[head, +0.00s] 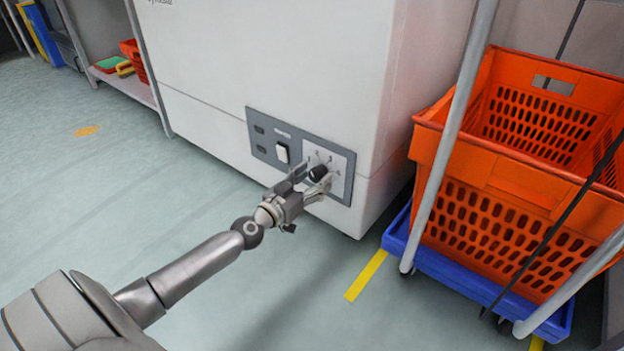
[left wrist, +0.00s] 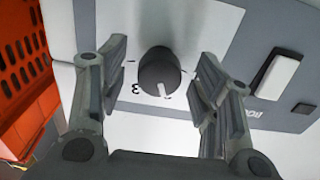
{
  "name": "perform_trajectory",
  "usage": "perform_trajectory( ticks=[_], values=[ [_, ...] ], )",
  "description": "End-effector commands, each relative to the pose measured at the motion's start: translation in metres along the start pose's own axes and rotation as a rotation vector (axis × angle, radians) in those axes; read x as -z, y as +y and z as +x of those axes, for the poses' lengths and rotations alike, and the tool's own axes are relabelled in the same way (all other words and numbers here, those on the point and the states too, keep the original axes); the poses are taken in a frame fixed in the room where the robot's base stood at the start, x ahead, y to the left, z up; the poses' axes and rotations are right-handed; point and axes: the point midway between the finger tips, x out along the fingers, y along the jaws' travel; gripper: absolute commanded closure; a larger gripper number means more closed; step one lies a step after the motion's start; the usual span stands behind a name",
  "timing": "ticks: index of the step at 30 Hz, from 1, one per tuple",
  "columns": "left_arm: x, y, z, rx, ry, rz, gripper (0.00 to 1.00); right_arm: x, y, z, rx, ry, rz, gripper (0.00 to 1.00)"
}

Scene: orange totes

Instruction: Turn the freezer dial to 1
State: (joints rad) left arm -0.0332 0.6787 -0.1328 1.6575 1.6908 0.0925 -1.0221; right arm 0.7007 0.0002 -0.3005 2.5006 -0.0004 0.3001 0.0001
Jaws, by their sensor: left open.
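The white freezer (head: 280,70) stands in the middle of the head view, with a grey control panel (head: 265,145) low on its front. The black round dial (head: 319,172) sits on the panel's white plate; it also shows in the left wrist view (left wrist: 158,70). In the wrist view its white pointer mark is beside the printed 3 and another partly hidden mark. My left gripper (head: 312,180) is open in front of the panel. In the wrist view its fingers (left wrist: 160,85) stand on either side of the dial, with visible gaps. My right gripper is not in view.
A white rocker switch (head: 282,153) sits left of the dial on the panel. Orange totes (head: 490,215) rest on a blue dolly (head: 460,275) to the right, behind grey poles. A shelf (head: 125,85) stands at the left. The floor before the freezer is clear.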

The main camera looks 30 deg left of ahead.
Motion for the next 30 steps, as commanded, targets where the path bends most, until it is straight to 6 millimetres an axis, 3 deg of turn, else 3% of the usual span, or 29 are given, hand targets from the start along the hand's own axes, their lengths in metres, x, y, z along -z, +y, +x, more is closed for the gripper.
perform_trajectory(
  ticks=[7,18,30],
  values=[
    [-0.0001,0.0000,0.0004,0.000,0.000,0.000,0.42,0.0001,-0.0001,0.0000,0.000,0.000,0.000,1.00],
    [0.0000,-0.0002,0.0002,0.000,0.000,0.000,0.87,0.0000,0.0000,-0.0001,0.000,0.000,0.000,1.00],
    [0.0003,-0.0003,0.0001,0.002,0.000,-0.090,0.88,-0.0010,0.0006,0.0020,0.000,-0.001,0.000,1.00]
  ],
)
